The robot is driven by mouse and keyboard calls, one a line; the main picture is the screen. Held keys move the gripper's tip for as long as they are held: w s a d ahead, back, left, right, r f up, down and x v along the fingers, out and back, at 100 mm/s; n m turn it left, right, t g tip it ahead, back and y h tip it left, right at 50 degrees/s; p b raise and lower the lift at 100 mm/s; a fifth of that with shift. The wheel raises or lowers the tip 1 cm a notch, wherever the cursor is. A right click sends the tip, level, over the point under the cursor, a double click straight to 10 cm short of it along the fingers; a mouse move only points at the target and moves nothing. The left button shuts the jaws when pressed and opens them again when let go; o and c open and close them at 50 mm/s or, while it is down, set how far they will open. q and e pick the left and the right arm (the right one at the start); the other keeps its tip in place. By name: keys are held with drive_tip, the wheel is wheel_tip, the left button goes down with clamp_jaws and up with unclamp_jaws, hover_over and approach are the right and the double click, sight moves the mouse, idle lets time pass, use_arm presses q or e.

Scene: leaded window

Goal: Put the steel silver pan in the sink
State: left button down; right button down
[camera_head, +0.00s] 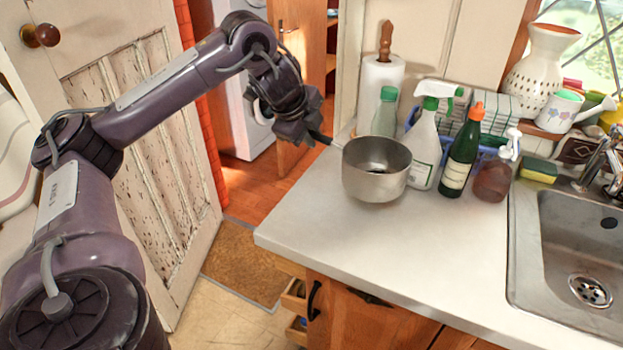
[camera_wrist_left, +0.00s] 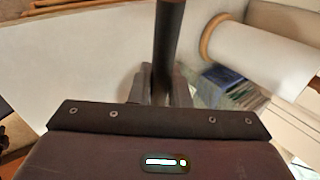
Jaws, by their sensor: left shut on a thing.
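The steel silver pan (camera_head: 376,172) is upright at the left part of the white counter, and its dark handle (camera_head: 320,137) points left and up. My left gripper (camera_head: 309,131) is shut on that handle. In the left wrist view the dark handle (camera_wrist_left: 168,45) runs up from between the fingers (camera_wrist_left: 160,88); the pan's bowl is not seen there. I cannot tell whether the pan's base touches the counter. The sink (camera_head: 575,250) is a steel basin at the right edge of the head view, with a round drain and no dishes seen in it. My right gripper is not in view.
Behind the pan stand a paper towel roll (camera_head: 380,88), a white spray bottle (camera_head: 425,140), a green bottle (camera_head: 461,155) and a brown soap bottle (camera_head: 493,178). A sponge (camera_head: 538,170) lies by the sink and tap (camera_head: 602,155). The counter (camera_head: 430,255) between pan and sink is clear in front.

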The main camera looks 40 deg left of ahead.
use_arm(q)
drive_tip(key=shift+f, duration=3.6)
drive_tip(key=c, duration=1.8)
unclamp_jaws()
drive_tip(key=shift+f, duration=0.2)
drive_tip(key=o, duration=0.4)
drive_tip(key=shift+o, duration=0.2)
